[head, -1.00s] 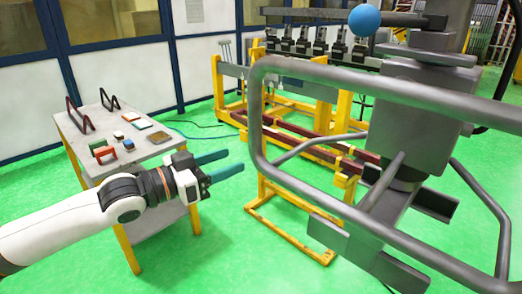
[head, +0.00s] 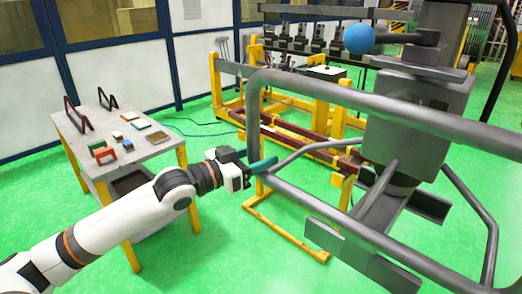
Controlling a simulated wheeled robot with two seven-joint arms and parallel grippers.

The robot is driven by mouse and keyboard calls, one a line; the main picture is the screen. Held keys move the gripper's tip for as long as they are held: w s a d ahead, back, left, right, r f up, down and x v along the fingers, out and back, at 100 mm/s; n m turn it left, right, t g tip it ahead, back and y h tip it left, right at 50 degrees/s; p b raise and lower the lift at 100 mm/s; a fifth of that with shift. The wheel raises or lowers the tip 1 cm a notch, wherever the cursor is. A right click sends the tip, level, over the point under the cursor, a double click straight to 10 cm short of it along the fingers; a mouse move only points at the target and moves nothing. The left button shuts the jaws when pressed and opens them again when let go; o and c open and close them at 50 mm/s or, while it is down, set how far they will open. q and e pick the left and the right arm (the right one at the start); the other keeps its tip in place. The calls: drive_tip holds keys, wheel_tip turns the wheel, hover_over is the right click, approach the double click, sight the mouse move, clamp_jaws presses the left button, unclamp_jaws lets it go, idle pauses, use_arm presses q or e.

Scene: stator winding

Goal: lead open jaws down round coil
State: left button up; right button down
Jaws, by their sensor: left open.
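The coil (head: 380,104) is a large grey tubular loop that fills the right half of the head view, with a rounded bend at its left end. My left gripper (head: 260,163) has teal fingers and is at the lower part of that left bend. Its jaws are open. One finger shows across the front of the tube; the other is mostly hidden. I cannot tell whether the tube lies fully between the fingers or whether they touch it. My right gripper is not in view.
A grey machine head (head: 415,115) stands inside the loop, with a blue ball (head: 358,39) above. Behind is a yellow-framed rack (head: 215,85). A side table (head: 160,148) with small blocks and handles stands at left. Green floor (head: 210,262) is clear in front.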

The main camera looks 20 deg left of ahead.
use_arm(q)
drive_tip(key=shift+w+d, duration=0.25)
drive_tip(key=shift+w, duration=0.1)
drive_tip(key=shift+c, duration=0.2)
clamp_jaws()
idle(1.0)
idle(0.4)
idle(1.6)
